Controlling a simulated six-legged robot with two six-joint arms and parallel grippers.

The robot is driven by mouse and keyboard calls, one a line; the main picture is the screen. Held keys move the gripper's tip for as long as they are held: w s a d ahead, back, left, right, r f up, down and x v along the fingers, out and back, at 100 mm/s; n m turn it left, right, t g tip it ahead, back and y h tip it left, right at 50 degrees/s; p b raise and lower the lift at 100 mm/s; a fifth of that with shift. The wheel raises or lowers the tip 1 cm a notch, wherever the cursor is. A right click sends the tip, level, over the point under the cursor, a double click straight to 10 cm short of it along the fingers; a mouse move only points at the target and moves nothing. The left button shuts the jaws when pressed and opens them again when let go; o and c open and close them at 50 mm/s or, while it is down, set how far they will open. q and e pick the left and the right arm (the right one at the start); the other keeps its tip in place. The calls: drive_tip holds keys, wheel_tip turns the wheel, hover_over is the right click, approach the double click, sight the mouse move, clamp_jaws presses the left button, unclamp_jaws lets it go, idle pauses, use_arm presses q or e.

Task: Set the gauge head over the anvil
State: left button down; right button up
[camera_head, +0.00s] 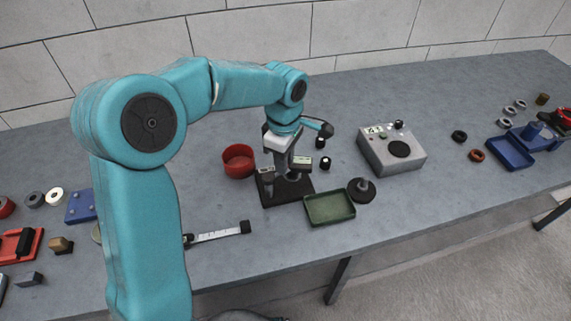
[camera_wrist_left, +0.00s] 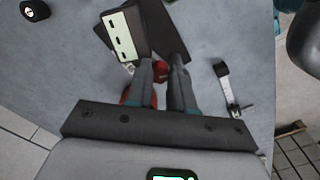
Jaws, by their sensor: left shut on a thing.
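My left gripper (camera_head: 281,172) points down over a black stand base (camera_head: 298,190) in the middle of the table. It is shut on a small part that I take to be the gauge head, mostly hidden by the fingers. In the left wrist view the fingertips (camera_wrist_left: 163,68) are close together, with a bit of red between or behind them. A block with a pale face (camera_head: 302,162) is beside the fingers on the right; it also shows in the wrist view (camera_wrist_left: 123,35). The anvil is not clearly seen; the gripper covers that area. My right gripper is not in view.
A red bowl (camera_head: 238,160) stands left of the base, a green tray (camera_head: 330,208) and a dark round piece (camera_head: 362,190) to its right. A grey box with a dial (camera_head: 391,150) is farther right. A caliper-like tool (camera_head: 217,235) lies in front left.

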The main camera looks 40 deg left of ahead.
use_arm(q)
drive_tip(key=shift+w+a+r+n+b, duration=0.1)
drive_tip(key=shift+a+n, duration=0.15)
drive_tip(key=shift+n, duration=0.4)
drive_tip(key=shift+w+a+f+n+b, duration=0.15)
drive_tip(key=shift+a+n, duration=0.1)
drive_tip(key=shift+n, duration=0.35)
drive_tip(key=shift+a+r+n+b, duration=0.15)
drive_tip(key=shift+a+n, duration=0.1)
drive_tip(key=shift+n, duration=0.4)
drive_tip(key=c, duration=1)
unclamp_jaws()
wheel_tip(320, 180, up, 16)
drive_tip(key=shift+r+p, duration=0.2)
drive_tip(key=shift+p, duration=0.9)
